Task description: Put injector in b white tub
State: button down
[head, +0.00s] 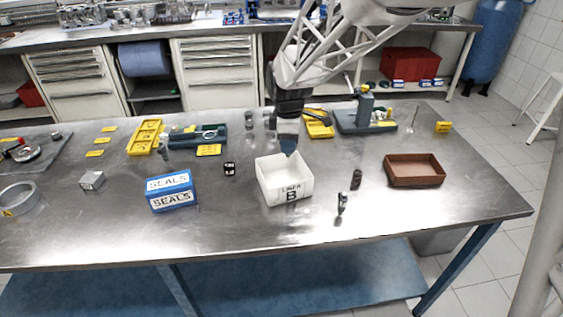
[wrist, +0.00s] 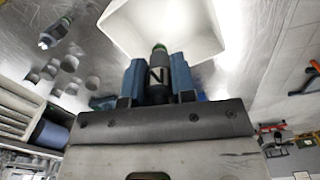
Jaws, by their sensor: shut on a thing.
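My gripper (head: 288,146) is just behind the white tub marked B (head: 285,192), with its blue fingertips near the tub's back wall. In the wrist view the two blue fingers of my gripper (wrist: 159,82) are shut on an injector (wrist: 158,65), a dark cylinder with a white lettered band and a green ring at its end. The held injector's end points towards the white tub (wrist: 190,35), which fills the top of that view. In the head view the held injector is not clearly visible. I cannot tell its height above the table.
Another small injector-like part (head: 342,203) stands right of the tub, beside a dark small part (head: 356,179). A brown tray (head: 414,183) lies further right. The table front is mostly clear.

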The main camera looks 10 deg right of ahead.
aim_at(285, 172)
jog(key=shift+s+a, duration=0.3)
jog(key=shift+a, duration=0.15)
jog(key=shift+f, duration=0.1)
jog(key=shift+f, duration=3.05)
jog(key=shift+f, duration=1.85)
jog(key=shift+f, duration=0.15)
jog(key=c, duration=0.9)
grip_release()
jog(key=shift+c, duration=0.2)
